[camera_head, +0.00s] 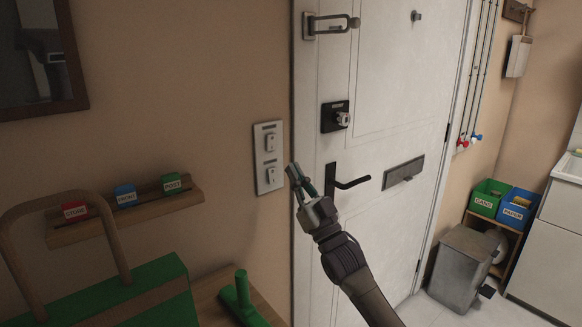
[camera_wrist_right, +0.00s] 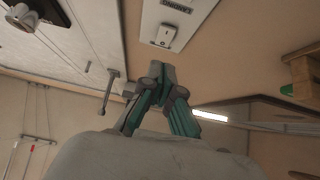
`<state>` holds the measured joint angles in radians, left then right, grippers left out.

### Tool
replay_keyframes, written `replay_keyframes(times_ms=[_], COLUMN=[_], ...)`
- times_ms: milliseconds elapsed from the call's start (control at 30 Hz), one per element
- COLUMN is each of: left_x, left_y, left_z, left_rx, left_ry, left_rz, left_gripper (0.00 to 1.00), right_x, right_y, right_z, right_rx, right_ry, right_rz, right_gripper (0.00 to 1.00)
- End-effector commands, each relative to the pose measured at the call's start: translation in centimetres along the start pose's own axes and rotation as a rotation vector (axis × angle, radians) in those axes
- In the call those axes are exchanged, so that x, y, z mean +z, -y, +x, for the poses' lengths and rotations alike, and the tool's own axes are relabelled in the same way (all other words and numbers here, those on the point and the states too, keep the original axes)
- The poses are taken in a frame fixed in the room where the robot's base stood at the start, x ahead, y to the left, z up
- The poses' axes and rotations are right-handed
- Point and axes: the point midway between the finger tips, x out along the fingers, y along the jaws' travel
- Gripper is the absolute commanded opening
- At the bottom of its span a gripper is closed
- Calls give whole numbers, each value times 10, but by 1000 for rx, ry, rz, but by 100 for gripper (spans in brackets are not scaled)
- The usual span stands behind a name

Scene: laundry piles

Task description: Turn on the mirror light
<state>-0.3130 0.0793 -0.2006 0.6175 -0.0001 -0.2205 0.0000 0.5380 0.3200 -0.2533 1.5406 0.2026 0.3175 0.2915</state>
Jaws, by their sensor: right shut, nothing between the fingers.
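A pale switch plate (camera_head: 269,158) with two rockers, one above the other, is on the wall left of the door. Part of it shows at the top of the right wrist view (camera_wrist_right: 190,22), with one rocker (camera_wrist_right: 166,34) and a label that reads "LANDING". My right gripper (camera_head: 293,172) is shut and empty, just right of the plate's lower rocker (camera_head: 271,175) in the head view. Its fingertips (camera_wrist_right: 160,76) look apart from the plate in the wrist view. A dark-framed mirror (camera_head: 38,60) hangs at the upper left. My left gripper is out of view.
A white door (camera_head: 400,100) has a black lever handle (camera_head: 350,183) close behind my right gripper. A wooden wall rack (camera_head: 120,217) with labelled blocks and a green box (camera_head: 150,290) stand at the left. A metal bin (camera_head: 463,268) is at the right.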

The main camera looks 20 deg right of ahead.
Motion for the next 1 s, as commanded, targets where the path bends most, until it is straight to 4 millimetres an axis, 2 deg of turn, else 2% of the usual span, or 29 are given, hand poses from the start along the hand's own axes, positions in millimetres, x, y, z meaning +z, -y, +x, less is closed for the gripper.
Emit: replay_keyframes(times_ms=[33,200,300,400,567,1000], left_x=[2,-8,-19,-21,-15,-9], left_y=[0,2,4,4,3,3], left_z=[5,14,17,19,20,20], left_rx=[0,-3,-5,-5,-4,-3], left_ry=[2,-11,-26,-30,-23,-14], left_rz=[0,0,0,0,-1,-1], left_gripper=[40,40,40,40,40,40], right_x=[5,11,12,14,14,14], right_y=[0,0,0,0,0,0], right_z=[-12,-42,-57,-67,-73,-73], right_rx=[1,0,0,0,0,0], right_ry=[3,4,2,2,1,1], right_rz=[1,1,0,1,1,0], right_gripper=[0,0,0,0,0,0])
